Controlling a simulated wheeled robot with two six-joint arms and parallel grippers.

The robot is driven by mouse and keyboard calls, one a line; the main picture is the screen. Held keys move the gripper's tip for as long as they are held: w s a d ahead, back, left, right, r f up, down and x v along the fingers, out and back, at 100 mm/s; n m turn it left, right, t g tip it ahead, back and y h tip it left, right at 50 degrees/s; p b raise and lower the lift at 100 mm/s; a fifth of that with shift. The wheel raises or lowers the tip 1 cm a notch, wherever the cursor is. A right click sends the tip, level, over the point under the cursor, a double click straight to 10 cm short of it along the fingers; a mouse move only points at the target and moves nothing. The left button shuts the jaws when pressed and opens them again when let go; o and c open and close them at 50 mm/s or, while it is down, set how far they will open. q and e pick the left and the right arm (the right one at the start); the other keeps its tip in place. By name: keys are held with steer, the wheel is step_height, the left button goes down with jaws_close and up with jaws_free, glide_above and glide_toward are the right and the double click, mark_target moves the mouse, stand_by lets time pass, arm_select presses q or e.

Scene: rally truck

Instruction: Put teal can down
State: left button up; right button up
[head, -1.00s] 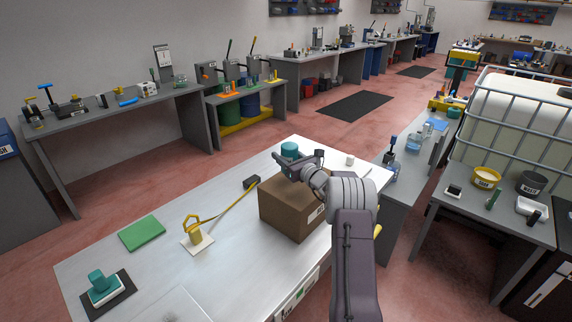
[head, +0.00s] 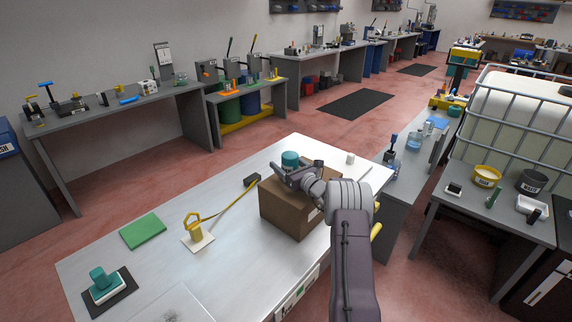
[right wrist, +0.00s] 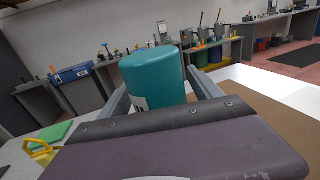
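The teal can (head: 290,159) is between the fingers of my right gripper (head: 289,174), at the far edge of the brown cardboard box (head: 285,213) in the head view. In the right wrist view the can (right wrist: 154,77) stands upright between both fingers of the gripper (right wrist: 160,92). The gripper looks shut on it. The can's lower part is hidden by the gripper, so I cannot tell whether it touches a surface. My left gripper is not in view.
The pale workbench (head: 150,265) holds a green pad (head: 143,231), a yellow tool (head: 194,230) with a strap, a teal-handled block (head: 104,283) on a dark mat, and a small white cube (head: 350,158). Bare bench surface lies left of the box.

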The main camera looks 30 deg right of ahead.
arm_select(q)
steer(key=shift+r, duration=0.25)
arm_select(e)
steer(key=shift+r, duration=0.25)
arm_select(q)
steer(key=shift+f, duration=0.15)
arm_select(e)
steer(key=shift+s+f, duration=0.15)
steer(key=shift+s, duration=0.2)
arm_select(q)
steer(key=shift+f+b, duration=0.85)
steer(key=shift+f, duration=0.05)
arm_select(e)
steer(key=s, duration=1.1)
steer(key=shift+s+d, duration=0.2)
steer(key=shift+d, duration=0.1)
